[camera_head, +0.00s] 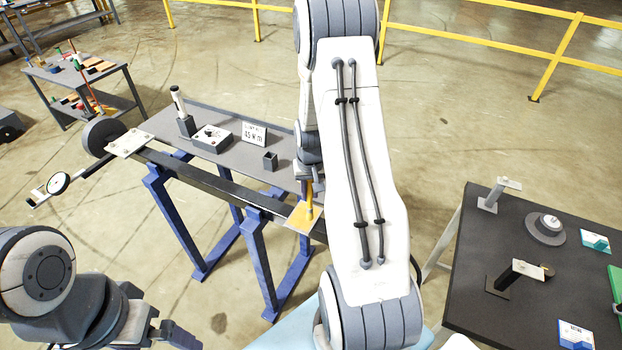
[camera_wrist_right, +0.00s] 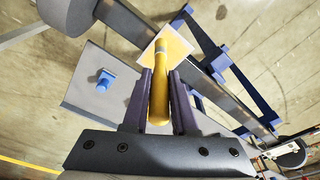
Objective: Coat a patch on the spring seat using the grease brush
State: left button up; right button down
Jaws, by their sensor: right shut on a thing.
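My right gripper (camera_wrist_right: 160,85) is shut on the yellow handle of the grease brush (camera_wrist_right: 159,95). In the head view the brush (camera_head: 309,195) points down, with its lower end over the pale yellow spring seat (camera_head: 297,222) on the dark beam. The spring seat also shows in the wrist view (camera_wrist_right: 181,53), beyond the brush. I cannot tell whether the bristles touch it. My right arm hides most of the right gripper and part of the beam in the head view. My left gripper (camera_head: 163,325) is low at the left, its fingers apart and empty, away from the beam.
The dark beam (camera_head: 220,183) rests on blue stands (camera_head: 178,222). A grey bench (camera_head: 222,152) behind holds a control box, a display sign and a small cup. A dark table (camera_head: 460,285) with several parts stands at the right. A cart (camera_head: 90,78) is at the far left.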

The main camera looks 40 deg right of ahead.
jog(key=shift+r+p, duration=0.8)
jog(key=shift+r, duration=0.65)
